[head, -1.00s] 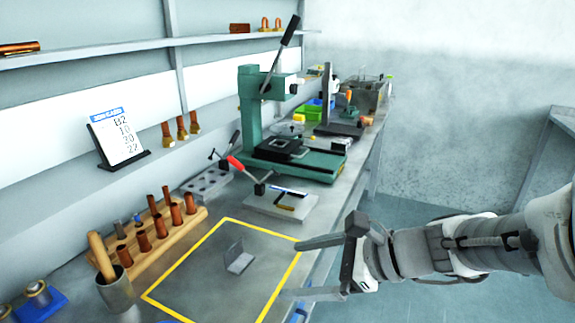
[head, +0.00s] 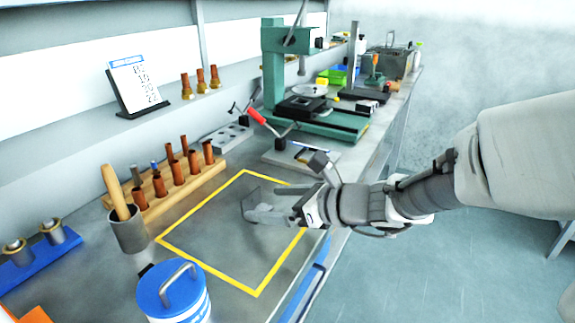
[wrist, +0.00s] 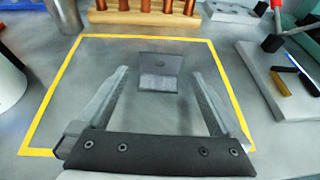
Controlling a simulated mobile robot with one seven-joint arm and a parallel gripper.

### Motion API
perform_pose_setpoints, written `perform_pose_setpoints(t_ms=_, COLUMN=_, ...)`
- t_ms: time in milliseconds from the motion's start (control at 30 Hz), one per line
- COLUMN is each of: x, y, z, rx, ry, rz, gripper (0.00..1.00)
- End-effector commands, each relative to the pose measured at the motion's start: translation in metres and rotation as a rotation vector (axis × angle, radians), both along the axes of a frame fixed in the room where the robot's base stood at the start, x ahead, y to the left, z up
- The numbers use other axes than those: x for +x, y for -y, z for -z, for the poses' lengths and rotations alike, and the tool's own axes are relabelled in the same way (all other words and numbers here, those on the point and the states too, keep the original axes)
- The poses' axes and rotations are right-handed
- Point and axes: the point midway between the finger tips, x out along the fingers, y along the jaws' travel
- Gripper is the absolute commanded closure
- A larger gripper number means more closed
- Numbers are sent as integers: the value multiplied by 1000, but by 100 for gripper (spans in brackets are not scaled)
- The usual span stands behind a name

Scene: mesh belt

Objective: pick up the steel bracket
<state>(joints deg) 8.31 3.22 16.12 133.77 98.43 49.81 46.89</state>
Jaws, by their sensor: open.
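The steel bracket (wrist: 160,82) is a small grey L-shaped piece with one upright plate and one flat plate. It rests on the bench inside the yellow outlined square (wrist: 41,110). In the head view the bracket (head: 253,188) is partly hidden by my gripper (head: 264,204). In the wrist view my gripper (wrist: 160,72) is open, with one finger on each side of the bracket in the picture. A gap shows between the bracket and each finger. I cannot tell exactly how far the fingers are above the bench.
A wooden rack (head: 178,190) of copper tubes and a grey cup (head: 129,235) stand left of the square. A grey block with a red-handled clamp (head: 262,122) and a green press (head: 275,65) stand behind.

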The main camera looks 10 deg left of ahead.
Motion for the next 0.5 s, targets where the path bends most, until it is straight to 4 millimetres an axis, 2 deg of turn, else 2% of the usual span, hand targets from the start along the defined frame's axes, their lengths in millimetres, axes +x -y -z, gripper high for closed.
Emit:
perform_pose_setpoints(t_ms=133, x=5, y=-10, z=5, rx=0, ry=0, rz=-2, gripper=0)
perform_pose_setpoints(t_ms=300, x=16, y=-33, z=11, rx=1, ry=1, rz=-4, gripper=0)
perform_pose_setpoints(t_ms=500, x=23, y=-46, z=15, rx=0, ry=1, rz=0, gripper=0)
